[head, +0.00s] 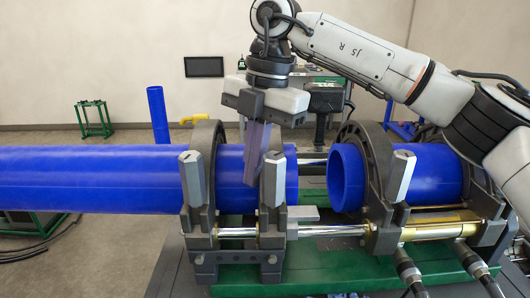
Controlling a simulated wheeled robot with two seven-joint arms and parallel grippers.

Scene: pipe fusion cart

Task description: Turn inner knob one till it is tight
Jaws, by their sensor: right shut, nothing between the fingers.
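My right gripper (253,180) comes down from above with its long fingers shut and nothing between them. Its fingertips are just left of a grey faceted knob (275,168) on the inner left clamp, close beside it in the picture. I cannot tell whether they touch. Another grey knob (193,178) stands upright on the outer left clamp, and a third (403,178) on the inner right clamp. The left clamps hold a long blue pipe (95,180). The right clamps hold a shorter blue pipe (347,178). My left gripper is out of view.
A gap separates the two pipe ends. Chrome guide rods (330,231) and a brass-coloured cylinder (440,230) run below, over the green cart base (330,278). My right arm covers the upper right. A blue upright pipe (158,115) and a green stand (95,119) are behind.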

